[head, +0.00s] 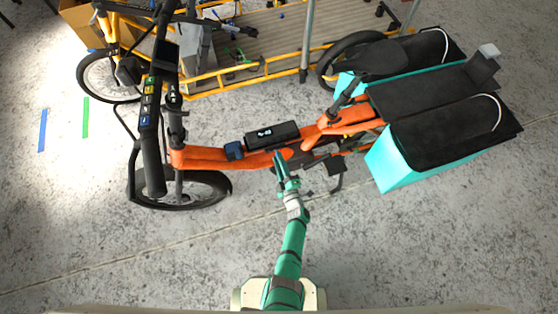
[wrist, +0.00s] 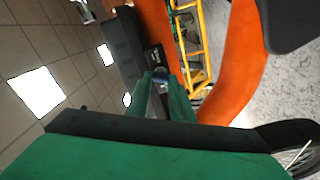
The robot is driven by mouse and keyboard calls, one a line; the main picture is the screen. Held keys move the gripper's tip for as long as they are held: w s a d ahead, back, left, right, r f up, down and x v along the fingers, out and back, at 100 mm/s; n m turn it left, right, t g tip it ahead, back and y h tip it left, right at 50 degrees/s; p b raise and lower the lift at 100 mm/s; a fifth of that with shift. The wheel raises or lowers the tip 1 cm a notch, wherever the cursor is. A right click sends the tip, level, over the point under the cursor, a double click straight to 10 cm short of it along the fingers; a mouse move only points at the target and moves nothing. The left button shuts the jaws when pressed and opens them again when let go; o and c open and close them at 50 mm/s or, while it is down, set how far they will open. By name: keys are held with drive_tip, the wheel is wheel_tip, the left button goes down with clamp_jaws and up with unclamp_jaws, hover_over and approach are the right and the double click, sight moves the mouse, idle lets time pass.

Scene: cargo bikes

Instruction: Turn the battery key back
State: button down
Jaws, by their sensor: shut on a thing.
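An orange cargo bike (head: 210,158) stands across the middle of the head view. A black battery (head: 285,132) with a small lit display sits on its frame. The battery's dark side also shows in the wrist view (wrist: 122,45). My gripper (head: 280,158) reaches up to the frame just below the battery. In the wrist view my gripper (wrist: 160,82) is shut on the small grey-blue battery key (wrist: 161,74) at the battery's lower end. The fingers hide most of the key, so I cannot tell how far it is turned.
Turquoise panniers (head: 395,165) are at the right. A yellow cargo bike (head: 240,75) stands behind. The grey floor in front is clear.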

drive_tip(key=n, duration=0.4)
drive_tip(key=shift+n, duration=0.4)
idle(0.4)
drive_tip(key=c, duration=1.6)
unclamp_jaws()
drive_tip(key=shift+o, duration=0.2)
drive_tip(key=shift+w, duration=0.1)
drive_tip(key=shift+f, duration=0.1)
drive_tip(key=v, duration=1)
drive_tip(key=shift+s, duration=0.35)
